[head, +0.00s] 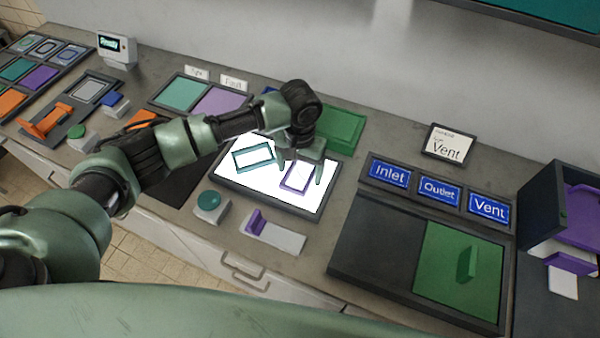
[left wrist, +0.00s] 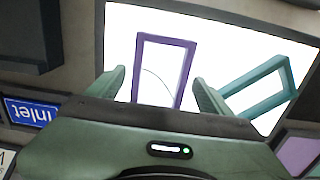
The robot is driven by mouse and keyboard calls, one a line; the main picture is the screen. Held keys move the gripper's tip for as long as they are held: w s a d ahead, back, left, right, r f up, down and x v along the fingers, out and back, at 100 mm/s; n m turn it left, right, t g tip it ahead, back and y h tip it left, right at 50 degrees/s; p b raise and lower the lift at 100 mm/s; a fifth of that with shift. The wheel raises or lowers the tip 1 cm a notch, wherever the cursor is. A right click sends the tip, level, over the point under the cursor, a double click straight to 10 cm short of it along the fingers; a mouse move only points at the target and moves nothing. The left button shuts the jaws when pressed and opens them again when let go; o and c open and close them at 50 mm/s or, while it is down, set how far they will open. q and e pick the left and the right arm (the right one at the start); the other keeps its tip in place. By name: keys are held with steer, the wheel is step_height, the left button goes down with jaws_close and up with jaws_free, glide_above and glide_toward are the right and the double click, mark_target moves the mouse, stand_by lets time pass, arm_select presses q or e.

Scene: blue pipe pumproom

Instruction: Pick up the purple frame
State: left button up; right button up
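The purple frame (head: 297,177) is a thin rectangular outline lying on a lit white panel (head: 240,180). It also shows in the left wrist view (left wrist: 187,72), where a thin curved line is visible inside it. A similar teal frame (head: 253,157) lies to its left on the same panel. My left gripper (head: 300,178) is open above the purple frame, with one finger on each side of it. In the left wrist view the two fingertips (left wrist: 158,85) stand apart with the frame between them. Contact cannot be seen. My right gripper is not in view.
A green tray (head: 340,128) stands behind the panel. In front are a teal button (head: 209,200) and a purple-handled slider (head: 256,222). To the right, a dark board (head: 375,248) bears Inlet, Outlet and Vent labels and a green area. A Vent sign (head: 448,143) stands behind it.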

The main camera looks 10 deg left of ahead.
arm_select(q)
steer(key=c, duration=1.3)
steer(key=shift+r, duration=0.15)
